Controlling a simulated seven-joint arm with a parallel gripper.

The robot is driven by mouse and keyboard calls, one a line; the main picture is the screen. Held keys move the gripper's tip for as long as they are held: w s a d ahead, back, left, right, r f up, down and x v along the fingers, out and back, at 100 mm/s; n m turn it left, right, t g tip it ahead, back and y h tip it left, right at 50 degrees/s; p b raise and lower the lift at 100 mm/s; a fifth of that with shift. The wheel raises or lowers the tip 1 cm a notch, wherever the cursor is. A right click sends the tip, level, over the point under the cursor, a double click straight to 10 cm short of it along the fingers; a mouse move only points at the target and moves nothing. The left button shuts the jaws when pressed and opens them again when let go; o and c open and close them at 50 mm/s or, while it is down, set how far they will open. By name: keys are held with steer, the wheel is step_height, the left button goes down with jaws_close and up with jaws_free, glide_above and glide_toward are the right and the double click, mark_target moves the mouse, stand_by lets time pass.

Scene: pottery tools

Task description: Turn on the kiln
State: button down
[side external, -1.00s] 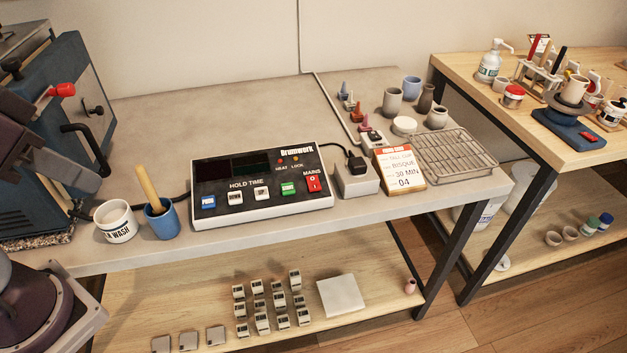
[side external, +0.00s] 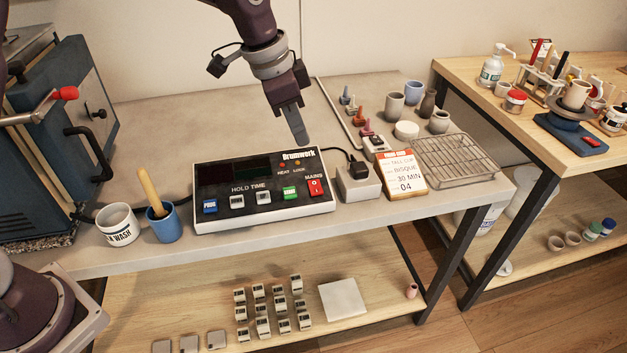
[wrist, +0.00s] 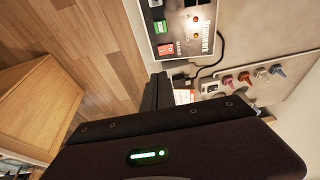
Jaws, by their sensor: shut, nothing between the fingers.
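The kiln controller (side external: 262,214) is a black panel in a white case on the grey bench, with a dark display, HEAT and LOCK lamps and a row of buttons. Its red MAINS switch (side external: 316,187) is at the right end, beside the green button (side external: 290,193). The switch also shows in the wrist view (wrist: 167,47). The blue kiln (side external: 62,130) stands at the far left with its door closed. My gripper (side external: 301,138) is shut and empty, pointing down above the controller's back right corner, apart from it. In the wrist view my gripper's fingers partly hide the bench.
A plug and cable lead to a white box (side external: 358,184) right of the controller. An orange-topped card (side external: 401,171), a wire rack (side external: 455,160) and small pots stand further right. A white cup (side external: 118,226) and a blue cup with a wooden handle (side external: 164,224) stand left.

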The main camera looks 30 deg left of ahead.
steer(key=shift+f, duration=0.15)
glide_toward(316, 187)
steer(key=f, duration=0.1)
steer(key=d+f, duration=0.1)
steer(key=f, duration=0.1)
steer(key=d+f, duration=0.1)
steer(key=f, duration=0.1)
steer(key=shift+w+d+f, duration=0.1)
steer(key=shift+w, duration=0.2)
steer(key=shift+f, duration=0.6)
steer(key=shift+f, duration=0.25)
steer(key=shift+w+a+r, duration=0.35)
steer(key=shift+w+a, duration=0.2)
steer(key=shift+a, duration=0.05)
